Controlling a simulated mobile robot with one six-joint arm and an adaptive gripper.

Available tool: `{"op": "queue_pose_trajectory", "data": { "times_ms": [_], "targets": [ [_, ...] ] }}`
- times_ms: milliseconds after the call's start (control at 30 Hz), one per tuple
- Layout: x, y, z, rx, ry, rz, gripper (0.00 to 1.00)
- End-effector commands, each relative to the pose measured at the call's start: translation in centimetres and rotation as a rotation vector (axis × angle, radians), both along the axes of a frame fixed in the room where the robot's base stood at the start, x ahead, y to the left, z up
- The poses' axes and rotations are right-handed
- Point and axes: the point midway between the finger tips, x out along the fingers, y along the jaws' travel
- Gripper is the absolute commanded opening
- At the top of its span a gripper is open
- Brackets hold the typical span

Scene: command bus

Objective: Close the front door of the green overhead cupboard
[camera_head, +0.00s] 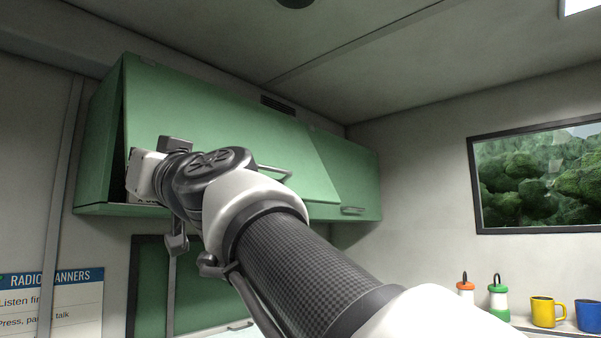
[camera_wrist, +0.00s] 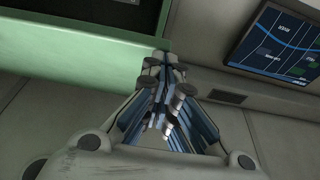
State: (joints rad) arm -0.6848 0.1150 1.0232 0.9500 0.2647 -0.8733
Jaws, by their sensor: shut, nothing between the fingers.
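The green overhead cupboard (camera_head: 97,150) hangs on the wall in the head view. Its large front door (camera_head: 225,112) hangs from the top edge and tilts outward, with a dark gap at its left side. My arm hides part of the door's lower edge; the handle (camera_head: 276,172) shows just beyond the arm. My gripper (camera_wrist: 164,66) is shut and empty in the wrist view. Its fingertips are close to a green panel edge (camera_wrist: 75,62) with a dark opening above; I cannot tell whether they touch. In the head view my wrist overlaps the door's lower left, and the fingertips are not clear.
A smaller green door (camera_head: 345,165) at the right looks shut. Below are a green wall panel (camera_head: 150,285), bottles (camera_head: 498,300) and mugs (camera_head: 543,312). A window (camera_head: 535,178) is at the right. A dark map screen (camera_wrist: 280,45) shows in the wrist view.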

Motion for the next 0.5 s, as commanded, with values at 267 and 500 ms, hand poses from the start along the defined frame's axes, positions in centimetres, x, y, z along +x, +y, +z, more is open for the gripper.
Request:
{"op": "queue_pose_trajectory", "data": {
  "times_ms": [267,500],
  "targets": [
    [2.7,3.5,-3.1,-0.007,0.007,0.003,0.0],
    [6.2,8.0,-5.1,-0.007,0.007,0.002,0.0]
  ]
}}
